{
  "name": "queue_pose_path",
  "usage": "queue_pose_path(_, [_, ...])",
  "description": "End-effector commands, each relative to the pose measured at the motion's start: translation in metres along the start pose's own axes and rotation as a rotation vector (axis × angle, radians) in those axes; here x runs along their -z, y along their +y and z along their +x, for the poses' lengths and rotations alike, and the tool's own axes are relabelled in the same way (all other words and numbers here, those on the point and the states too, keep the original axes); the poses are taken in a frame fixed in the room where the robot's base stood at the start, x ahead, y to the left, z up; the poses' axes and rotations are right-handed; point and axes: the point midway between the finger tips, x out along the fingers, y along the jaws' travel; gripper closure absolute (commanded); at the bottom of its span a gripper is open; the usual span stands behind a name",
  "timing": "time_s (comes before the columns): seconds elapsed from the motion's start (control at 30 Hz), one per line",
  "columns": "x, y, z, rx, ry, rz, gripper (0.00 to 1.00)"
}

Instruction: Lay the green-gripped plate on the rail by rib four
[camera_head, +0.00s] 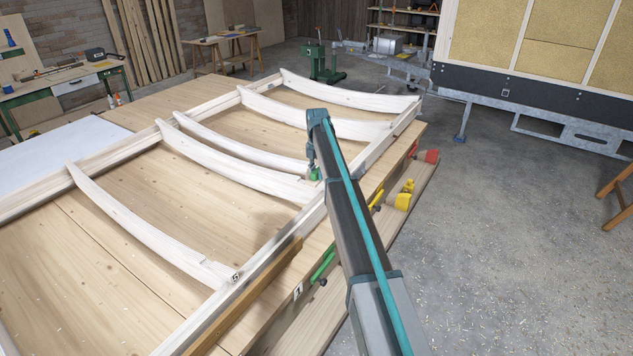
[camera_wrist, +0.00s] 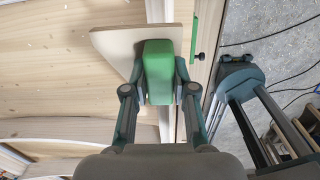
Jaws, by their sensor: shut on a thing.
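My gripper (camera_wrist: 160,80) is shut on the green grip (camera_wrist: 158,72) of a thin, pale wooden plate (camera_wrist: 112,43). In the wrist view the plate reaches left and away from the fingers, over part of the white rail (camera_wrist: 158,10). I cannot tell whether it touches the rail. In the head view my gripper (camera_head: 313,168) is beside the near end of a curved white rib (camera_head: 235,165), close to the rail (camera_head: 262,275); only a bit of green shows, and my arm hides part of the area. The rib nearer the camera (camera_head: 140,228) bears a mark that looks like a 5.
A green clamp (camera_head: 323,265), yellow pieces (camera_head: 404,199) and a red piece (camera_head: 430,155) are along the bench's right side. More curved ribs (camera_head: 345,98) span the frame farther back. The floor to the right is mostly open, below a trailer (camera_head: 530,105).

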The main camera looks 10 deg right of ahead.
Motion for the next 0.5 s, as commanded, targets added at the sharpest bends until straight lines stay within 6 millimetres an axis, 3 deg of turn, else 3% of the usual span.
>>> queue_pose_path(0.5, [0.002,-0.002,0.019,0.0,0.0,-0.02,1.0])
